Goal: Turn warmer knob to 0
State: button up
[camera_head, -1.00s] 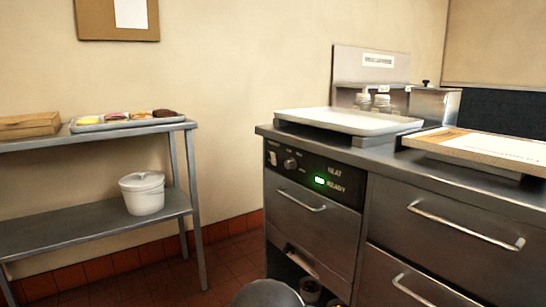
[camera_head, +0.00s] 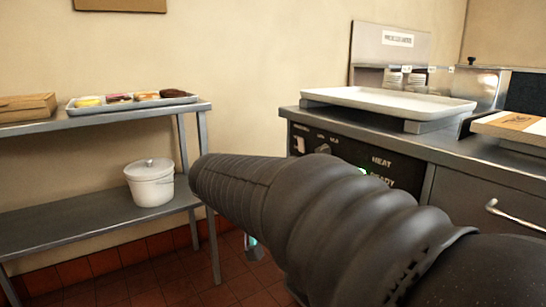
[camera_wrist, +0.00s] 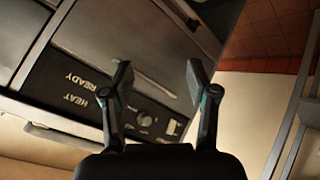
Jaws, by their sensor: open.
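The warmer knob (camera_head: 322,148) is a small round dial on the black control panel (camera_head: 310,133) of the steel warmer. It also shows in the wrist view (camera_wrist: 144,119), between my two fingers in the picture and farther off than the fingertips. I cannot read where it points. My gripper (camera_wrist: 158,78) is open and empty, with its fingertips apart and in front of the warmer's front. In the head view my dark arm crosses in front of the warmer and hides most of its drawer and part of the panel.
A rocker switch (camera_wrist: 172,127) sits beside the knob. A drawer handle (camera_wrist: 158,84) lies beyond the fingers in the wrist view. A white tray (camera_head: 385,101) rests on the counter. A steel shelf (camera_head: 60,224) holding a white pot (camera_head: 150,185) stands at left.

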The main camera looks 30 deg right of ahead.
jog(key=w+d+r+m+g+h+b, duration=0.1)
jog(key=w+d+r+m+h, duration=0.35)
jog(key=w, duration=0.45)
jog(key=m+h, duration=0.3)
jog(key=h, duration=0.1)
send_near(323, 152)
jog(key=d, duration=0.3)
jog(key=w+d, duration=0.1)
jog(key=d, duration=0.1)
jog(key=d+f, duration=0.1)
jog(key=d, duration=0.2)
jog(key=shift+w+d+p, duration=0.3)
jog(key=shift+w+p, duration=0.05)
jog(key=shift+p, duration=0.05)
grip_shut()
